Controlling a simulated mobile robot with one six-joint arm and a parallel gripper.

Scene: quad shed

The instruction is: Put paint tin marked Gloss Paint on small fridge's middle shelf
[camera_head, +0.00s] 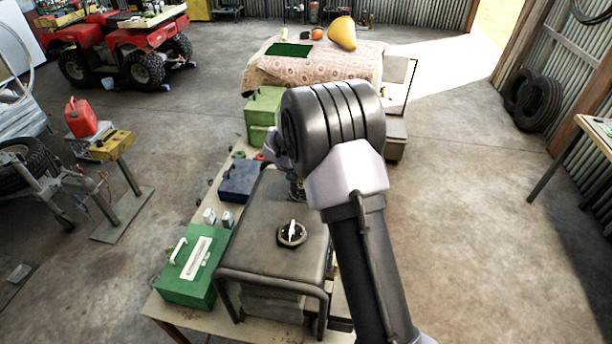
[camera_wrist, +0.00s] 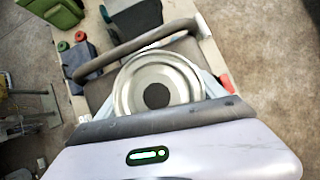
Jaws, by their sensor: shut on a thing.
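In the wrist view a round silver tin (camera_wrist: 182,73) with a dark disc in the middle of its lid sits between the fingers of my gripper (camera_wrist: 163,84), which is shut on it. I see it from above, so its label is hidden. In the head view my arm covers most of the gripper and the tin. A pale, box-like unit with an open white panel (camera_head: 399,84), perhaps the small fridge, stands behind my arm at the right end of the cloth-covered table. Its shelves cannot be made out.
A dark framed generator (camera_head: 262,222) stands below my arm on the bench, beside a green case (camera_head: 190,272), a blue box (camera_head: 240,181) and a green box (camera_head: 264,108). Floor at right is clear, before the tyres (camera_head: 540,102).

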